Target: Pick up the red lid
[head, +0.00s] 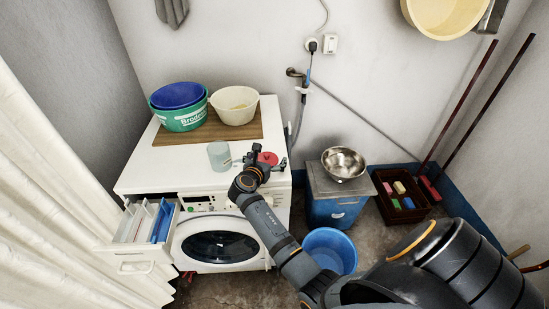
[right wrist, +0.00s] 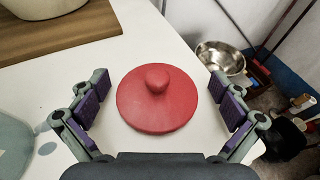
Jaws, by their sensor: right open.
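The red lid (right wrist: 157,112) is round with a knob on top and lies flat on the white top of the washing machine (head: 165,175). In the head view the lid (head: 268,158) shows near the right front corner, partly hidden by my right gripper (head: 258,156). In the right wrist view my right gripper (right wrist: 158,105) is open. Its two fingers stand on either side of the lid, apart from it, with nothing held. My left gripper is not in view.
A pale cup (head: 219,156) stands left of the lid. A wooden board (head: 205,133) behind holds basins. The detergent drawer (head: 145,235) is pulled out at the front left. A metal bowl (head: 343,162) sits on a blue bin (head: 335,208) to the right.

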